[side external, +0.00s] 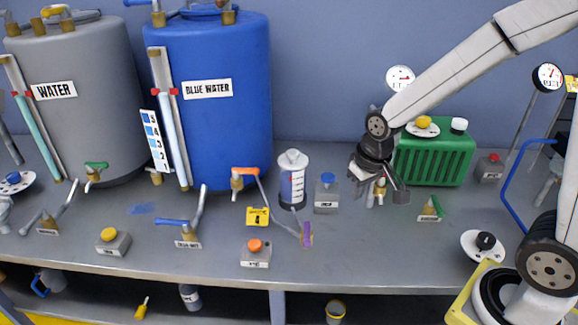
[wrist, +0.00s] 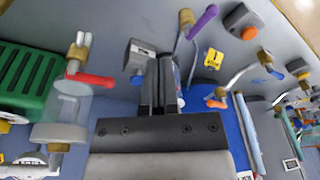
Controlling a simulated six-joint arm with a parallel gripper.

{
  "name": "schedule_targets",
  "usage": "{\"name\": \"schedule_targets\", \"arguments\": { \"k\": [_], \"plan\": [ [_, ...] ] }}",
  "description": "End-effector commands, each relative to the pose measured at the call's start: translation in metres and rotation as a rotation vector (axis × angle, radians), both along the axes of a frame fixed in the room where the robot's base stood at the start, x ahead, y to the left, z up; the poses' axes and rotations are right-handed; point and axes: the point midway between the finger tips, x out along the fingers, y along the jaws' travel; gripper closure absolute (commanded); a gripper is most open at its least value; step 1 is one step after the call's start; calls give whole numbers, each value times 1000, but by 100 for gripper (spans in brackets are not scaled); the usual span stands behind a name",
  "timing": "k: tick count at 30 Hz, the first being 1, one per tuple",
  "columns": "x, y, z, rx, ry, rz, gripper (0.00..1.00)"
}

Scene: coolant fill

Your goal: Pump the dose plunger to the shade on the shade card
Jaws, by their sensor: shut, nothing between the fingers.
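The shade card (side external: 155,143), a numbered strip of blue shades, stands at the left of the blue tank's sight tube. A clear graduated cylinder (side external: 293,180) with a white cap stands right of the blue tank, with dark bluish content low in it. A grey box with a blue button (side external: 327,194) is to its right; I cannot tell which part is the dose plunger. A yellow tag marked 4 (side external: 257,216) is on the bench. My gripper (side external: 400,194) is shut and empty, right of the blue-button box. Its fingers (wrist: 160,62) show in the wrist view near a grey box (wrist: 140,54).
The grey water tank (side external: 80,100) and blue tank (side external: 215,100) stand at the back left. A green ribbed box (side external: 435,158) is behind my gripper. Several taps and button boxes, including an orange-button box (side external: 256,254), are spread over the bench.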

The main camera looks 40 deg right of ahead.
Motion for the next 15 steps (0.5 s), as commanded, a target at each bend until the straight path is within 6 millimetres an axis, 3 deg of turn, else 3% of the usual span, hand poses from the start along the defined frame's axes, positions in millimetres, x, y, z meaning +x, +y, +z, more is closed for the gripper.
{"name": "schedule_targets", "arguments": {
  "k": [15],
  "plan": [
    [88, -40, 27, 35, 79, -275, 100]
  ]
}}
